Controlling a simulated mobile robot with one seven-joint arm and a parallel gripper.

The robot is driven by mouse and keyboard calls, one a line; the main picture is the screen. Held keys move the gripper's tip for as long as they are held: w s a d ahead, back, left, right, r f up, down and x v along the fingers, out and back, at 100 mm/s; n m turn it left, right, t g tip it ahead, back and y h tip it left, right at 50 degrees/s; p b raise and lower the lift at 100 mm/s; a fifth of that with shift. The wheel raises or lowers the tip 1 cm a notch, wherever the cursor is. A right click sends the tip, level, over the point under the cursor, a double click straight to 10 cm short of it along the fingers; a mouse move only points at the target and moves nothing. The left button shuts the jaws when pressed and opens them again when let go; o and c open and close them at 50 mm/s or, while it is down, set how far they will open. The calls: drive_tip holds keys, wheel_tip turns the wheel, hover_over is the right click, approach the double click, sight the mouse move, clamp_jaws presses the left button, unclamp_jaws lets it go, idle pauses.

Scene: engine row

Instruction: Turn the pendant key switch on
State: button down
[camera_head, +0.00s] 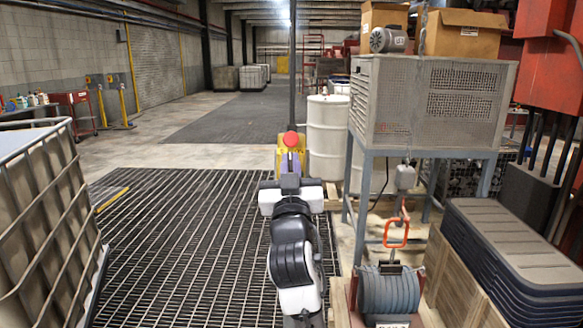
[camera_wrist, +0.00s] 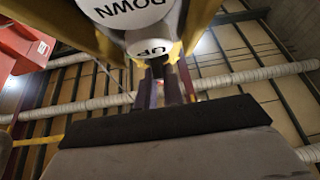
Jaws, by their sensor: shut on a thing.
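The yellow pendant (camera_head: 279,160) hangs in the middle of the head view, with a red button (camera_head: 291,139) at its top. My gripper (camera_head: 292,160) is in front of it and covers much of its face. In the wrist view the pendant's white DOWN button (camera_wrist: 125,10) and UP button (camera_wrist: 152,47) show at the top. The fingers of my gripper (camera_wrist: 168,68) reach up to the pendant just beside the UP button and are close together, shut on the key switch. The key is hidden between the fingertips, so its angle cannot be told.
A grey metal cabinet on a stand (camera_head: 430,100) and a white drum (camera_head: 328,135) stand to the right of the pendant. A caged tank (camera_head: 45,230) is at the left. The grated floor (camera_head: 190,250) between is clear.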

drive_tip(key=m+h, duration=0.2)
drive_tip(key=m+h+b, duration=0.1)
drive_tip(key=m, duration=0.1)
drive_tip(key=m+h, duration=0.2)
drive_tip(key=shift+a+f+g+h, duration=0.15)
drive_tip(key=shift+a+g+h, duration=0.15)
drive_tip(key=shift+a, duration=0.05)
drive_tip(key=shift+m+g+h+b, duration=0.7)
drive_tip(key=shift+m+h, duration=0.55)
drive_tip(key=shift+m, duration=0.25)
drive_tip(key=shift+m+g+h+b, duration=0.65)
drive_tip(key=shift+m+h, duration=0.6)
drive_tip(key=shift+m, duration=0.25)
drive_tip(key=shift+d+r+m, duration=0.1)
drive_tip(key=shift+r+m, duration=0.15)
drive_tip(key=shift+m, duration=0.05)
drive_tip(key=c, duration=1.5)
unclamp_jaws()
drive_tip(key=shift+w, duration=0.1)
drive_tip(key=b+v, duration=0.5)
drive_tip(key=v, duration=0.9)
drive_tip(key=shift+w, duration=0.1)
